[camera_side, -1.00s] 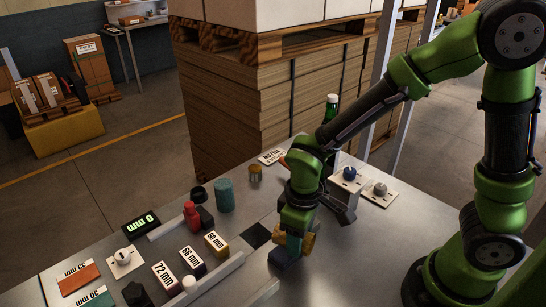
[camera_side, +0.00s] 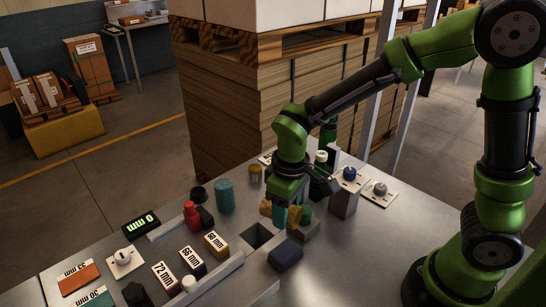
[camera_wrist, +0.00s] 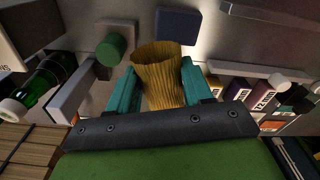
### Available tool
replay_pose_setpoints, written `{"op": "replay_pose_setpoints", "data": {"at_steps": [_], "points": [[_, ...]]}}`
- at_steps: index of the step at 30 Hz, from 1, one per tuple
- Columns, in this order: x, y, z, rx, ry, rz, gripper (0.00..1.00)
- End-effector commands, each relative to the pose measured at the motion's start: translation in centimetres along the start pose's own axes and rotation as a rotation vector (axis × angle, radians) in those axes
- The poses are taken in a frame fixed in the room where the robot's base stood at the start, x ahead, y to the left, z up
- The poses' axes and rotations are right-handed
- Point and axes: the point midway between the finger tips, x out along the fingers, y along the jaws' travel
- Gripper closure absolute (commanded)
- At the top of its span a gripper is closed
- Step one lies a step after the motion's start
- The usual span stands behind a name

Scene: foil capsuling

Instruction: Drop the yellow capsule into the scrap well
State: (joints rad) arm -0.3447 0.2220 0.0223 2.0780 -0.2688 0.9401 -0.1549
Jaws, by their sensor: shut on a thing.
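The yellow capsule (camera_wrist: 158,72), a ribbed open-topped sleeve, is between my gripper's two teal fingers in the wrist view. My gripper (camera_wrist: 153,88) is shut on it. In the side view the capsule (camera_side: 266,208) shows on both sides of a teal finger of my gripper (camera_side: 279,215), which hides its middle. The scrap well appears as a dark square opening (camera_side: 257,236) in the table, just in front and to the left of my gripper. The capsule is apart from the opening. I cannot make out the well in the wrist view.
A dark blue block (camera_side: 285,255) lies right of the opening. A green cylinder (camera_wrist: 110,48) on a grey block stands close to my gripper. A green bottle (camera_wrist: 46,78) stands behind.

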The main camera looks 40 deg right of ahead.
Motion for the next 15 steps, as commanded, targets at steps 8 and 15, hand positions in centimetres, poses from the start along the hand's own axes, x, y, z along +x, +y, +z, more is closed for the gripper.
{"op": "replay_pose_setpoints", "data": {"at_steps": [8, 15], "points": [[-5.3, 1.6, -5.6, -0.012, -0.006, 0.002, 0.82], [-5.6, 1.4, -5.4, -0.039, -0.040, -0.007, 0.82]]}}
